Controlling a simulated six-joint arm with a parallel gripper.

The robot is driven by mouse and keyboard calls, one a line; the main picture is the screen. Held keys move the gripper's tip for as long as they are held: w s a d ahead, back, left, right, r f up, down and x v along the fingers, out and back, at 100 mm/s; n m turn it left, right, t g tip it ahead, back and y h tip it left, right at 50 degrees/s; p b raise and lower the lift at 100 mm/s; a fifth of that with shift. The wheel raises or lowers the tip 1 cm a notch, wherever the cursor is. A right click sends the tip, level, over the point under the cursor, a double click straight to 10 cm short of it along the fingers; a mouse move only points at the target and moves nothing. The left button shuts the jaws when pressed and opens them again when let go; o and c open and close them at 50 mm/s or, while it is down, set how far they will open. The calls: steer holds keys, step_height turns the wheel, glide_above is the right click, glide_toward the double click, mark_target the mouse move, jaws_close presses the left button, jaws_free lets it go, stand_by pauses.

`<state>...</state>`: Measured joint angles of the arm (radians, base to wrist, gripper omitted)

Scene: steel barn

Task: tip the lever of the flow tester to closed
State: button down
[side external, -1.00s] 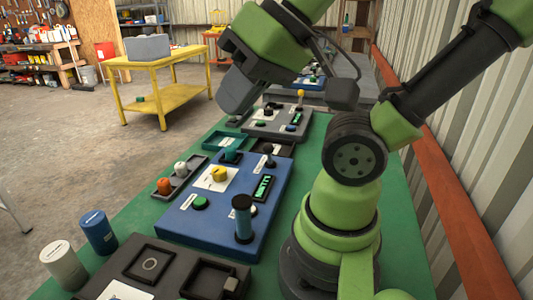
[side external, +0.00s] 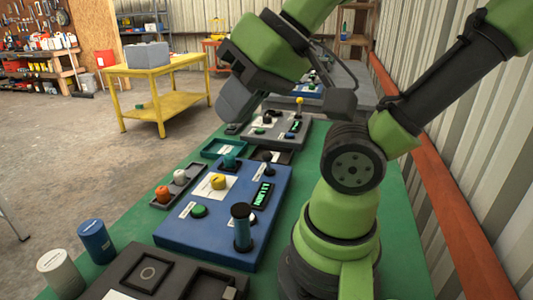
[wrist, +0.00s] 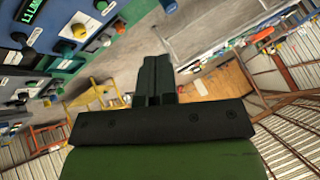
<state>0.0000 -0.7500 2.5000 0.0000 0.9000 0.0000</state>
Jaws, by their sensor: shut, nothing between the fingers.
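A blue panel (side external: 185,232) lies on the green bench, taken as the flow tester; its labels are too small to read. It carries a yellow knob (side external: 218,181), a green button (side external: 199,211), a lit display (side external: 262,195) and a dark-topped post (side external: 242,228). A small black lever-like part (side external: 267,157) stands at its far right; its setting is unclear. My gripper (side external: 228,116) is shut and empty, above and beyond the panel's far end. In the wrist view my shut fingers (wrist: 153,75) point away from the panel, which shows at upper left.
A grey panel (side external: 285,133) with a yellow-topped stick lies beyond the blue one. A teal tray (side external: 222,149) sits between them. A dark tray (side external: 150,266) and two cans, blue (side external: 96,241) and white (side external: 60,272), are at the front. The corrugated wall is close on the right.

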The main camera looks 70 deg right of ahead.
mark_target(268, 162)
steer(key=shift+w, duration=0.1)
steer(key=w+d+f+m+g+h, duration=0.5)
steer(key=w+d+g, duration=0.3)
steer(key=w+d, duration=0.55)
steer(key=s+d+f+g, duration=0.1)
steer(key=d+f, duration=0.2)
steer(key=f, duration=0.2)
steer(key=s+d+f+m+g, duration=0.1)
steer(key=d+f, duration=0.2)
steer(key=f, duration=0.2)
steer(key=s+d+f+m, duration=0.1)
steer(key=d+f, duration=0.2)
steer(key=f, duration=0.3)
steer(key=shift+s+d+g, duration=0.1)
steer(key=shift+d+g, duration=0.2)
steer(key=shift+g, duration=0.1)
steer(key=shift+s+d+f, duration=0.2)
steer(key=shift+s+d, duration=0.3)
steer(key=shift+s, duration=0.15)
steer(key=shift+s+d+f, duration=0.15)
steer(key=shift+s+d, duration=0.3)
steer(key=shift+s, duration=0.15)
steer(key=shift+s+d, duration=0.3)
steer(key=shift+s, duration=0.15)
steer(key=shift+d+y, duration=0.1)
steer(key=shift+y, duration=0.2)
